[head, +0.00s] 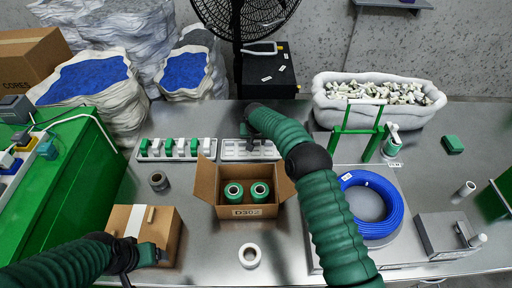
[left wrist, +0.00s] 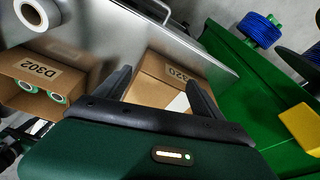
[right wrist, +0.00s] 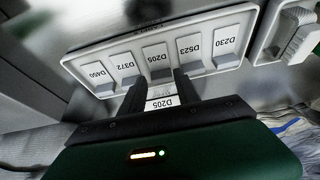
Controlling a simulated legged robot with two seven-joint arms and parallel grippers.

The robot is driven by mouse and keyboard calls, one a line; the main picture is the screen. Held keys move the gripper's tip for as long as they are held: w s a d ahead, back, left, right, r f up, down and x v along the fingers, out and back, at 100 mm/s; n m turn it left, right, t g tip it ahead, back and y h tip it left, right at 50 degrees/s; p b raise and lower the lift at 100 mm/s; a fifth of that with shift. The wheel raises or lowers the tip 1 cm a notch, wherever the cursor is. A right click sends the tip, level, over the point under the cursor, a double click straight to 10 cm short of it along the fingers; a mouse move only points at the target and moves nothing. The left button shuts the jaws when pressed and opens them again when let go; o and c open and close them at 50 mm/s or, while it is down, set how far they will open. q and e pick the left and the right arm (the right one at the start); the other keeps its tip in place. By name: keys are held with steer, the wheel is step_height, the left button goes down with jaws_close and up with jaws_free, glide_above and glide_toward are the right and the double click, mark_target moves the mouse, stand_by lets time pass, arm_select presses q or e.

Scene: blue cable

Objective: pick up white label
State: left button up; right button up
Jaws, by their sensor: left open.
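The white label (right wrist: 162,102), marked D205, lies between the fingers of my right gripper (right wrist: 160,92) in the right wrist view and fills the gap between them. The right gripper (head: 260,143) is over the grey label tray (head: 232,155) in the head view, its arm partly covering the tray. The tray's compartments (right wrist: 215,62) carry the markings D450, D372, D205, D523 and D230; the gripper is at the D205 one. My left gripper (left wrist: 160,88) is open, its fingers around a closed cardboard box (left wrist: 150,68), which also shows in the head view (head: 120,222).
A tray of green and white pieces (head: 175,148) stands left of the label tray. A blue cable coil (head: 388,225) is at the right. A white roll (head: 249,256) stands near the front edge.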

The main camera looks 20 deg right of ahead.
mark_target(256, 148)
steer(key=x, duration=0.2)
steer(key=shift+w+f, duration=0.2)
steer(key=shift+f, duration=0.2)
steer(key=shift+c, duration=0.2)
jaws_close()
steer(key=shift+r, duration=0.1)
